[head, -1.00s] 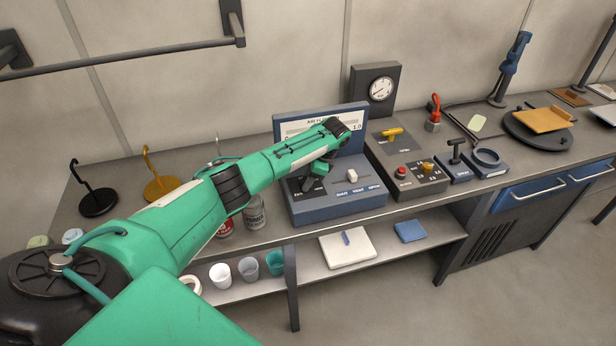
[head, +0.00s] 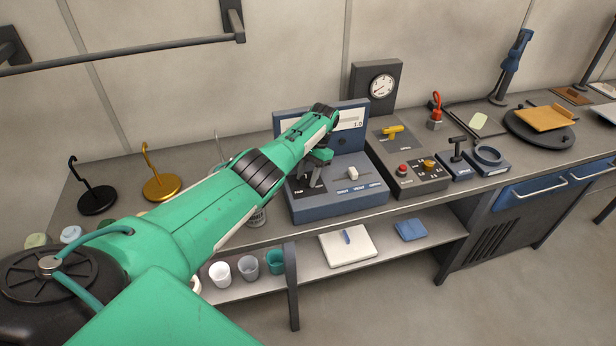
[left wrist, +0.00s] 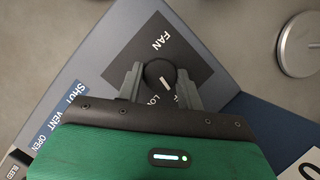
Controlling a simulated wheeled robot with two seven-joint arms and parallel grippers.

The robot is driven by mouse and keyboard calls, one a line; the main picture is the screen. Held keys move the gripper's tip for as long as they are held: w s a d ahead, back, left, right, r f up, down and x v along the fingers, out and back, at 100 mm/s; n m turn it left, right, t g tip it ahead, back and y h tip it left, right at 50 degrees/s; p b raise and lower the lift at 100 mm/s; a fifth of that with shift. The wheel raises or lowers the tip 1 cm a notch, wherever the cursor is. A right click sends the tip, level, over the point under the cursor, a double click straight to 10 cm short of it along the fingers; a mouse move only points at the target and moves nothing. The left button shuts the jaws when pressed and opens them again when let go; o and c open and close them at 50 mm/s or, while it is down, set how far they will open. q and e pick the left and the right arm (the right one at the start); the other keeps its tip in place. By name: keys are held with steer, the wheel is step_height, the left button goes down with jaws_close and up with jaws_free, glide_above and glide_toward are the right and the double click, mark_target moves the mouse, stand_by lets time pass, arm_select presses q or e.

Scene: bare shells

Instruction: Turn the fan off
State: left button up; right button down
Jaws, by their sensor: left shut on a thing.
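The fan knob (left wrist: 158,72) is a round black dial with a short white pointer line, on a black plate (left wrist: 190,60) marked FAN. The white line slants towards the gripper side of the plate, where "LO" and part of another letter show. The other markings there are covered. My left gripper (left wrist: 160,86) has one finger on each side of the knob and is shut on it. In the head view my left gripper (head: 311,178) points down at the left end of the blue console (head: 335,208), hiding the knob. My right gripper is not in view.
A grey box with a red button (head: 403,169) is further right. Hooked stands (head: 97,198) and cans stand left. A shelf lies below.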

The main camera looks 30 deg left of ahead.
arm_select(q)
steer(key=shift+n+h, duration=0.4)
steer(key=shift+n, duration=0.6)
steer(key=shift+a, duration=0.1)
steer(key=o, duration=1)
steer(key=b+v, duration=0.3)
steer(key=v, duration=0.3)
steer(key=shift+w, duration=0.1)
steer(key=shift+b+v, duration=0.45)
steer(key=shift+v, duration=0.35)
